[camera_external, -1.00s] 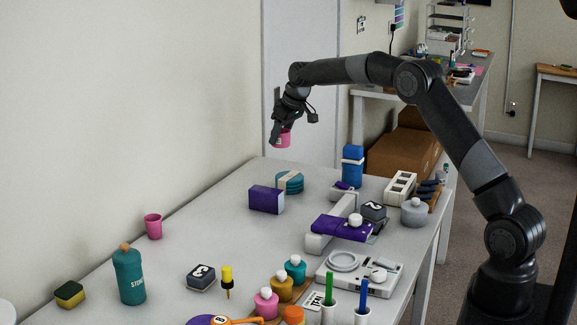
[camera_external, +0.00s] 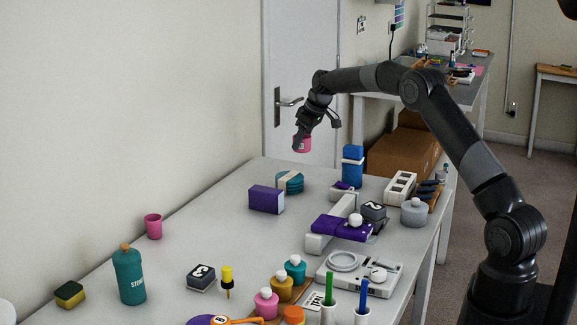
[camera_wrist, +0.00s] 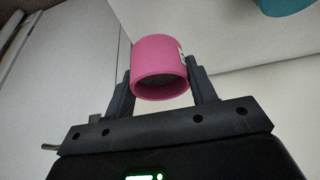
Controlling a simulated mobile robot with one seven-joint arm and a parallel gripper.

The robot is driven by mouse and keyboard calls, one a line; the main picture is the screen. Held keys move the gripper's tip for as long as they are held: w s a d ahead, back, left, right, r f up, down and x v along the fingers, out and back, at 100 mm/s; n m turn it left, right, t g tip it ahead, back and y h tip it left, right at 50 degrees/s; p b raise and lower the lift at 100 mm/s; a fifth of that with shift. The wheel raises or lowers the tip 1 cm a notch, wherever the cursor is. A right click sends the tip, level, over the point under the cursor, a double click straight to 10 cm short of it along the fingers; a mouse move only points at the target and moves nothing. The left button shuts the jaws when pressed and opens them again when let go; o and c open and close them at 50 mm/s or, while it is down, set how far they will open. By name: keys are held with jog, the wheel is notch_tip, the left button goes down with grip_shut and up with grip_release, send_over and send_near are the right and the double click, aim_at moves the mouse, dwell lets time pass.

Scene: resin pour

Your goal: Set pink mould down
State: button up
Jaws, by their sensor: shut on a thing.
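The pink mould (camera_external: 303,144) is a small round cup-like piece with a pale label, held in the air above the far end of the table (camera_external: 238,215). My gripper (camera_external: 302,137) is shut on it. In the wrist view the pink mould (camera_wrist: 158,66) sits between the two dark fingers of my gripper (camera_wrist: 160,85), its open end facing the camera. The mould is clear of the table surface. A second pink cup (camera_external: 153,226) stands on the table at the left, near the wall.
Teal discs (camera_external: 290,182), a purple box (camera_external: 266,199) and a blue bottle (camera_external: 352,166) stand at the far end. A purple clamp-like device (camera_external: 342,229) and a white scale (camera_external: 358,275) are at the right. The table's left middle is largely clear.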

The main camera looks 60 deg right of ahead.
jog(key=w+a+f, duration=0.2)
jog(key=w, duration=0.1)
jog(key=shift+f, duration=2.05)
jog(key=o, duration=1)
jog(key=shift+f, duration=0.15)
